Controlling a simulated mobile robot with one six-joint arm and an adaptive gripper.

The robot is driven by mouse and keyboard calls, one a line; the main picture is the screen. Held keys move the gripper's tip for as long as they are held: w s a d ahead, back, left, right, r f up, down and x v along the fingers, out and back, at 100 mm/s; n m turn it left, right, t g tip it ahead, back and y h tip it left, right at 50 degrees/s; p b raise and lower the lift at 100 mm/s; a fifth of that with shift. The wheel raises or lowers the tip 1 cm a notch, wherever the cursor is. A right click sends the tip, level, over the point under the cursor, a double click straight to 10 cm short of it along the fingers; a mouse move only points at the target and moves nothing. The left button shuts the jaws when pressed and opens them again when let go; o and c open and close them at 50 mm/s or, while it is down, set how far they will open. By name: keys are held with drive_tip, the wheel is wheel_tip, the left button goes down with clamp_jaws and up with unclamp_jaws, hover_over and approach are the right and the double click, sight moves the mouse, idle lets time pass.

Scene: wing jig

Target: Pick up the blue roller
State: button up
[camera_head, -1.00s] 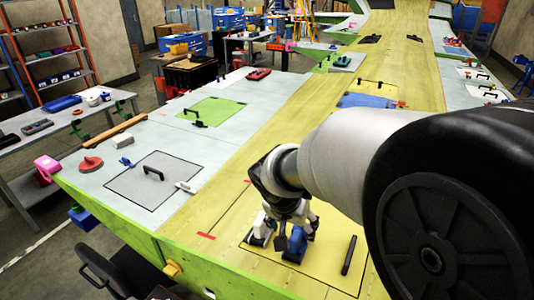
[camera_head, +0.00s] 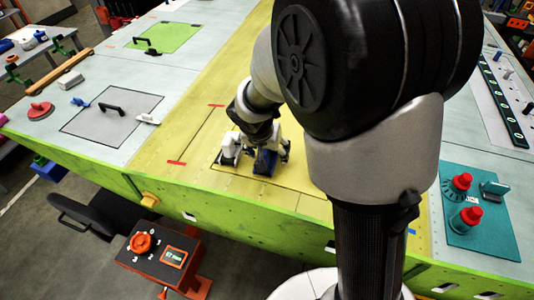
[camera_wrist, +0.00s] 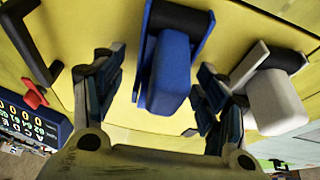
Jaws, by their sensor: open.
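The blue roller (camera_wrist: 170,78) lies on the yellow panel in the wrist view, its block end towards me and its dark cylinder at the far end. It also shows in the head view (camera_head: 265,163), partly hidden under my gripper (camera_head: 262,143). In the wrist view my gripper (camera_wrist: 158,88) is open, with one finger on each side of the blue roller. Gaps show between the fingers and the roller, and I cannot tell the exact height. A white roller (camera_wrist: 274,103) of like form lies just outside the right finger; it is left of the blue one in the head view (camera_head: 229,147).
A black handle (camera_wrist: 33,45) stands on the yellow panel at the wrist view's upper left. A dark blue box with white characters (camera_wrist: 22,122) is at that view's left edge. A red control box (camera_head: 165,252) stands in front of the table. A teal plate with red knobs (camera_head: 480,225) is at right.

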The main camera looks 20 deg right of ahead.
drive_tip(key=c, duration=1.3)
drive_tip(key=shift+o, duration=0.2)
drive_tip(key=shift+r, duration=0.1)
wheel_tip(320, 180, up, 20)
drive_tip(key=p, duration=0.4)
